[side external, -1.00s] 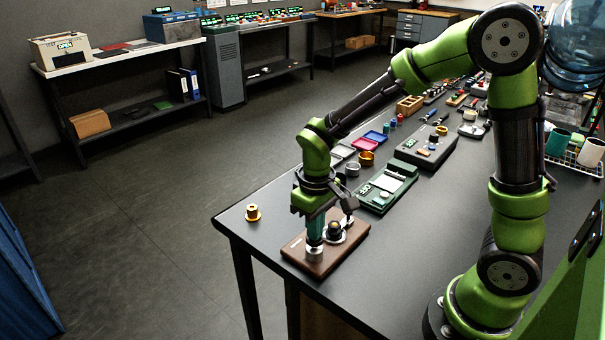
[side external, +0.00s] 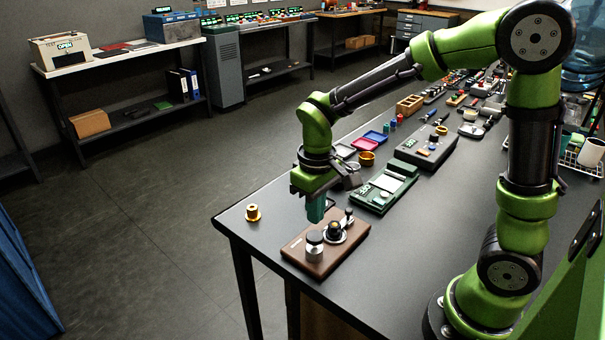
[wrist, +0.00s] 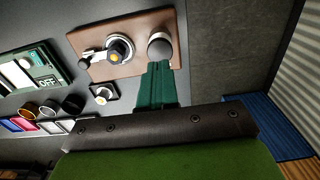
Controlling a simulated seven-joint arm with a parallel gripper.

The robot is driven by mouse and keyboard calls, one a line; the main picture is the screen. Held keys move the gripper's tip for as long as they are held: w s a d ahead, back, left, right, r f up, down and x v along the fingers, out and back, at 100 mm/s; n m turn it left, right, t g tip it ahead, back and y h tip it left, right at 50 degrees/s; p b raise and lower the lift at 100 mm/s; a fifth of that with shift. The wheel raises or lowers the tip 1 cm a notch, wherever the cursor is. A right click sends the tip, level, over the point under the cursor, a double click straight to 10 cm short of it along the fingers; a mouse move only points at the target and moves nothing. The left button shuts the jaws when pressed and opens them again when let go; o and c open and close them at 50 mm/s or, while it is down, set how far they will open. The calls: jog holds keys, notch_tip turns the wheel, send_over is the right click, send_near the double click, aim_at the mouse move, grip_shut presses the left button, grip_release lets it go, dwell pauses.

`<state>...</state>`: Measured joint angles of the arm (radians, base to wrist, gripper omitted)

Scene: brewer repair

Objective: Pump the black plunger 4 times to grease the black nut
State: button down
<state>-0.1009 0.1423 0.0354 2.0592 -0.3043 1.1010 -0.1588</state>
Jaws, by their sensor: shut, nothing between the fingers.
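A brown board (side external: 297,246) lies near the table's front left corner and also shows in the wrist view (wrist: 90,70). The plunger (side external: 315,239), a dark round cap on a silver cylinder, stands upright at the board's near end; its cap also shows in the wrist view (wrist: 160,48). What looks like the black nut (side external: 334,228) sits beside it in a silver ring with a yellowish centre, also in the wrist view (wrist: 119,52). My gripper (side external: 316,219) is shut and empty, its teal fingers pointing down above the plunger, apart from it.
A small black-topped post (side external: 349,214) stands at the board's far end. A brass part (side external: 253,212) stands to the left. A green device (side external: 385,190) with a display lies behind right. Coloured trays (side external: 370,142) lie farther back. Bare table surrounds the board's right side.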

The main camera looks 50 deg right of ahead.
aim_at(315, 236)
jog(key=shift+r, duration=3)
jog(key=shift+f, duration=4.35)
jog(key=shift+f, duration=0.35)
jog(key=shift+f, duration=1.05)
jog(key=shift+r, duration=2.75)
